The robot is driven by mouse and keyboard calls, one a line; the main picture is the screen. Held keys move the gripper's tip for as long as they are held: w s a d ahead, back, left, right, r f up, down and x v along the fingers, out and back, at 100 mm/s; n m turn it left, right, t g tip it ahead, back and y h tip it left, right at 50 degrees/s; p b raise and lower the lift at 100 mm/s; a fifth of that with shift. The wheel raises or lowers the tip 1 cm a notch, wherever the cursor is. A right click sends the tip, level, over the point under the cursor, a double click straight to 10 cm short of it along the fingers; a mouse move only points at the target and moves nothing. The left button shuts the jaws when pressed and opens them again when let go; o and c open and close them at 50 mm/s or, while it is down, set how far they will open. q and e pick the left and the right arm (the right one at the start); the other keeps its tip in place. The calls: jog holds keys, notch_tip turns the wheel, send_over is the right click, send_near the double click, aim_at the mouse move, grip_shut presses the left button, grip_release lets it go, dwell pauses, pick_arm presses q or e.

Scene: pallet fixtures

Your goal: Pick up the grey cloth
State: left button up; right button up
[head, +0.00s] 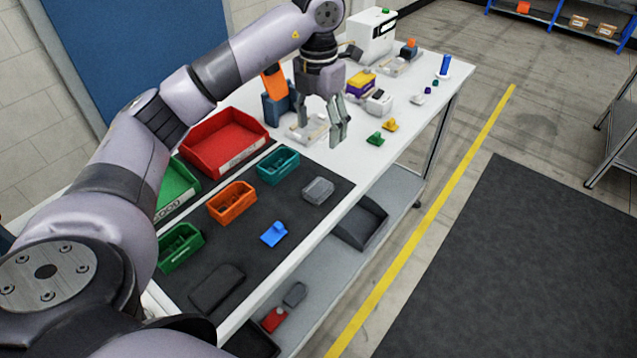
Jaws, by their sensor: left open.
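A small light grey piece (318,190) lies on the dark mat, right of the teal bin; it may be the grey cloth, but its material is hard to tell. A darker grey, flat, rounded piece (217,289) lies at the mat's near end, and I cannot tell whether it is cloth or a tray. My left gripper (320,131) is open and empty, pointing down over the white table beyond the mat, apart from both pieces. A pale fixture (306,130) shows behind its fingers. My right gripper is out of view.
Teal (278,166), orange (232,202) and green (180,247) bins stand on the mat (262,263), with a blue part (274,234). A red bin (222,141) stands behind. Small green (375,139) and yellow (390,125) parts lie right of the gripper.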

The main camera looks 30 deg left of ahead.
pick_arm(q)
jog(key=p, duration=0.3)
send_over(320, 186)
jog(key=f, duration=1)
jog(key=shift+a+f, duration=0.25)
jog(key=shift+f, duration=0.6)
jog(key=shift+d+f+p, duration=0.1)
jog(key=shift+f+p, duration=0.15)
jog(key=shift+p, duration=0.1)
notch_tip(320, 186, down, 4)
jog(key=shift+d+r+p, duration=0.1)
jog(key=shift+r+p, duration=0.05)
jog(key=shift+p, duration=0.75)
jog(key=shift+f, duration=0.5)
jog(key=c, duration=1.2)
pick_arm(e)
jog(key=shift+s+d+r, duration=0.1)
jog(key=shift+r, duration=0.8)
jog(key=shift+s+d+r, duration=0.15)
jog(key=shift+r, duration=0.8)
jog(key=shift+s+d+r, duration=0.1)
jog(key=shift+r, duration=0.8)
